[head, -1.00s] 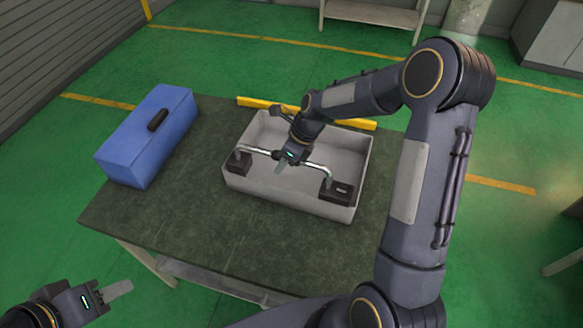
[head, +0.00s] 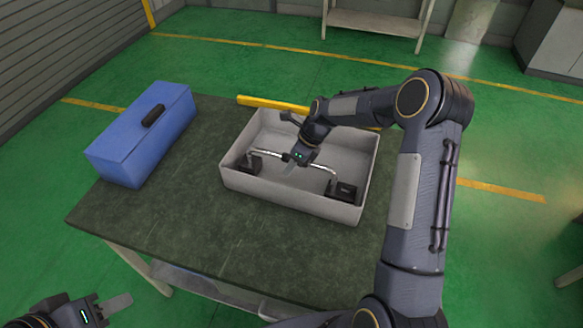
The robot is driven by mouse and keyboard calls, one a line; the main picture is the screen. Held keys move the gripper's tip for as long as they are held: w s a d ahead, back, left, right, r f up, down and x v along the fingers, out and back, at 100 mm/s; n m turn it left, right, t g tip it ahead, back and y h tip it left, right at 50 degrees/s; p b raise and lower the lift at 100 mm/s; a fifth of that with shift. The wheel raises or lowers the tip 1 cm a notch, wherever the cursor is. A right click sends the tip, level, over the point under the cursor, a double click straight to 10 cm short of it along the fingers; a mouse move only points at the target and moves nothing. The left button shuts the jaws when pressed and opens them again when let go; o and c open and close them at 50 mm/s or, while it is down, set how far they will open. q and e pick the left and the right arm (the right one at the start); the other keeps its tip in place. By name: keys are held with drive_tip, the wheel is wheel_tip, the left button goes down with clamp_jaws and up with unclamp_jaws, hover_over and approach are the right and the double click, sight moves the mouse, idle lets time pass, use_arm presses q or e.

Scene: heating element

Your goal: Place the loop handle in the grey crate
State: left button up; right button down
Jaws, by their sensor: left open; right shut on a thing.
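The loop handle (head: 324,167) is a bent silver bar with a dark block at each end. It is inside the grey crate (head: 290,200), lying across it from left to right, with its blocks low between the walls. Whether the blocks touch the crate floor I cannot tell for sure. My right gripper (head: 292,167) reaches down into the crate and is shut on the middle of the bar, hiding part of it. My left gripper (head: 112,306) is open and empty at the lower left, away from the crate and off the table's front edge.
The crate stands on a dark green table (head: 160,225). A blue toolbox (head: 135,145) with a black handle stands at the table's left. A yellow bar (head: 270,104) lies behind the crate. The table's front left is clear.

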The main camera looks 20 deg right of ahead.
drive_tip(key=shift+r, duration=0.2)
drive_tip(key=shift+f, duration=0.15)
drive_tip(key=c, duration=1.1)
unclamp_jaws()
drive_tip(key=shift+c, duration=0.2)
